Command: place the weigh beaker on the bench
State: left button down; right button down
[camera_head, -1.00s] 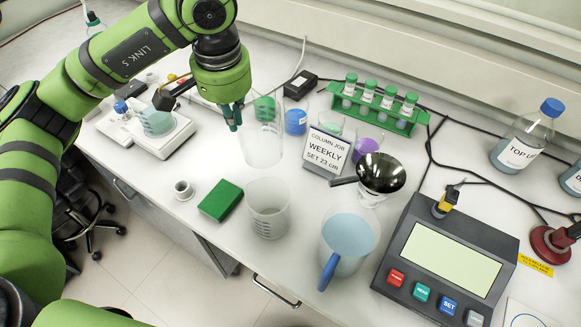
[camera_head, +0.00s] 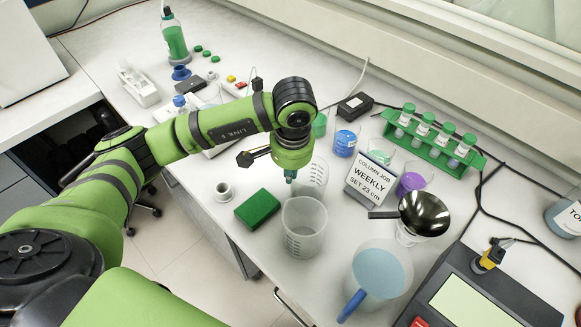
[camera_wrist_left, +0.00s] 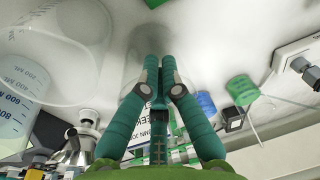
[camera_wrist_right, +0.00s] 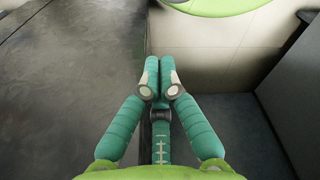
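The weigh beaker (camera_head: 314,177), a small clear cup, is low over or on the white bench (camera_head: 310,278), behind a larger empty graduated beaker (camera_head: 303,230). Whether its base touches the bench is hard to tell. My left gripper (camera_head: 290,178) points down at its left wall. In the left wrist view the fingers (camera_wrist_left: 160,62) are close together, with the clear wall faint around the tips, so they look shut on the thin wall. My right gripper (camera_wrist_right: 160,67) is shut and empty, seen only in its wrist view, away from the bench.
A sign (camera_head: 371,181), steel funnel (camera_head: 424,213) and blue-handled jug (camera_head: 378,275) stand right. Behind are a blue-filled beaker (camera_head: 345,143) and green tube rack (camera_head: 437,150).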

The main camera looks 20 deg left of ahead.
pick_arm(q)
jog(key=shift+f, duration=0.15)
jog(key=shift+f+b, duration=0.2)
jog(key=shift+b, duration=0.15)
jog(key=c, duration=1.4)
grip_release()
jog(key=shift+r, duration=0.1)
jog(key=shift+c, duration=0.2)
